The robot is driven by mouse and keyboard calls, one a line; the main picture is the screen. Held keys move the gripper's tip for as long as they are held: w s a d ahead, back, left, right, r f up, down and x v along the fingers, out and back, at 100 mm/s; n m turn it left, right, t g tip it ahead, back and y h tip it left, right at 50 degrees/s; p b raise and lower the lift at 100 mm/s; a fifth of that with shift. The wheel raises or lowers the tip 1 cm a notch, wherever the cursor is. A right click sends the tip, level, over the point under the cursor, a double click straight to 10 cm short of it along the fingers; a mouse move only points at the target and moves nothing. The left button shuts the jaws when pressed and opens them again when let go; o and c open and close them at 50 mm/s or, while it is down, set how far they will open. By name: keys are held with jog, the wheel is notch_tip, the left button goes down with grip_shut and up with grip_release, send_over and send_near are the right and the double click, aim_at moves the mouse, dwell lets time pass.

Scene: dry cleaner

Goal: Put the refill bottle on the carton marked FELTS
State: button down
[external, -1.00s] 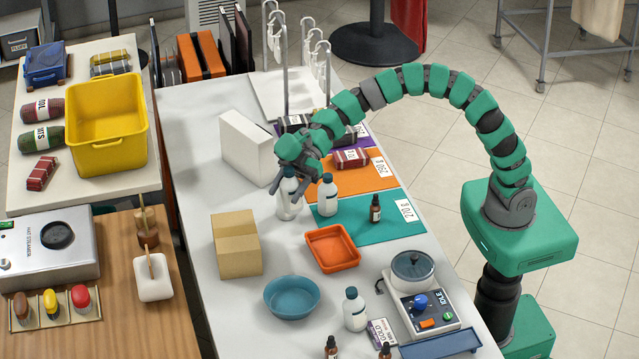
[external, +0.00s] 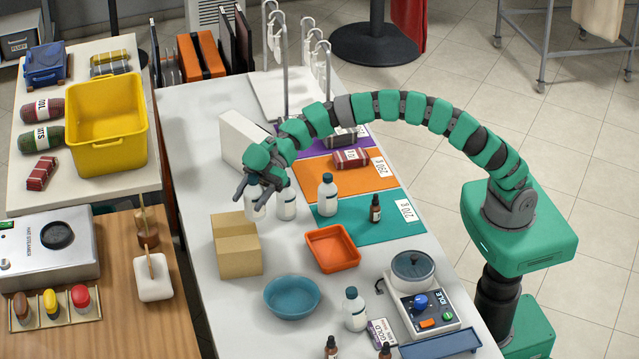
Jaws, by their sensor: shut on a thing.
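My gripper (external: 254,190) points down and is shut on a white bottle with a dark cap (external: 256,209). I take this as the refill bottle; no label can be read. The held bottle shows just above the far right corner of a plain brown carton (external: 239,262). No FELTS marking is readable on the carton's visible faces. I cannot tell exactly how high the bottle hangs or whether it overlaps the carton's top. A similar white bottle (external: 287,207) stands just right of the held one.
An orange tray (external: 333,262) and a blue bowl (external: 291,297) lie right and in front of the carton. A white box (external: 243,137) stands behind my gripper.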

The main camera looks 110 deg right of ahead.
jog(key=w, duration=0.6)
jog(key=shift+f+p, duration=0.3)
jog(key=shift+p, duration=0.05)
jog(key=shift+f, duration=1.65)
jog(key=shift+f, duration=0.1)
jog(key=c, duration=0.6)
grip_release()
jog(key=v, duration=1.2)
jog(key=shift+d, duration=0.15)
